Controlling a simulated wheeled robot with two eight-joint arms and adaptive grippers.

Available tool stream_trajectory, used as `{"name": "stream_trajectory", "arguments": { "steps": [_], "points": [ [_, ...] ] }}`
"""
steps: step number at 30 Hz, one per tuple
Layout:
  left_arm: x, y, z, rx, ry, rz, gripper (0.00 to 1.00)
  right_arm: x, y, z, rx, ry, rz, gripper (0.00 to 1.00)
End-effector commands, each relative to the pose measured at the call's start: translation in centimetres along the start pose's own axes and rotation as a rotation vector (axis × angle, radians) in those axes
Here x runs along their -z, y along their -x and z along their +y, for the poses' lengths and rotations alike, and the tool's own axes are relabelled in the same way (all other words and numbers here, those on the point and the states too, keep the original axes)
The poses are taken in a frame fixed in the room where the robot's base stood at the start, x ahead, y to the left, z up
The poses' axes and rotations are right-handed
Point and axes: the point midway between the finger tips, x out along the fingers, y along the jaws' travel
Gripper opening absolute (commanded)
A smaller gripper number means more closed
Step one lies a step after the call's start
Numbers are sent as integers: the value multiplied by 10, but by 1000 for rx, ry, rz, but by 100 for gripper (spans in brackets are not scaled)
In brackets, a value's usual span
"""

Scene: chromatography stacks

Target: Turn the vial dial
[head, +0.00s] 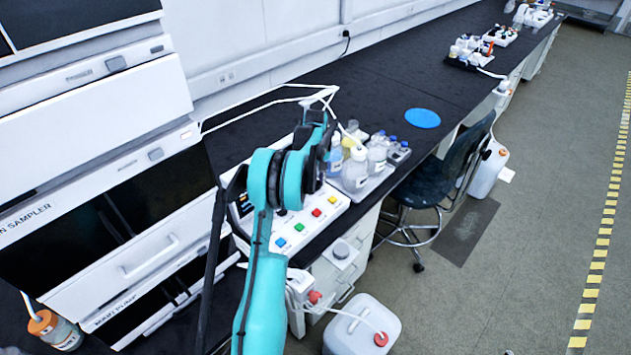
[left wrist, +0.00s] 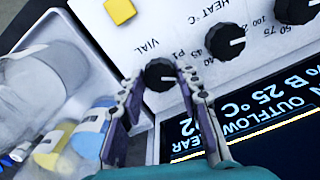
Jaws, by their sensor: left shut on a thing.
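The vial dial (left wrist: 160,73) is a small black round knob on a white panel, under the printed word VIAL, in the left wrist view. My left gripper (left wrist: 159,79) has one finger on each side of the knob and is shut on it. The knob's pointer is too small to read surely. In the head view my teal left arm covers the dials; the white control panel (head: 290,238) shows in front with its coloured buttons. My right gripper is in neither view.
A black heat dial (left wrist: 225,41) and another dial (left wrist: 296,8) sit close beside the vial dial. A dark display (left wrist: 250,115) lies below them. Bottles (head: 355,170) stand in a tray right of the panel.

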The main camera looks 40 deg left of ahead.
Motion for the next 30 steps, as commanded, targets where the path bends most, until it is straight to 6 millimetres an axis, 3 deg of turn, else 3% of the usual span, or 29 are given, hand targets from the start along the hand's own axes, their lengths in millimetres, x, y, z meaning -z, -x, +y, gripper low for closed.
{"name": "stream_trajectory", "arguments": {
  "steps": [8,30],
  "points": [
    [0,0,0,0,-93,0,4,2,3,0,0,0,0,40],
    [0,0,0,0,-610,0,4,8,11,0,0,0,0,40]
  ]
}}
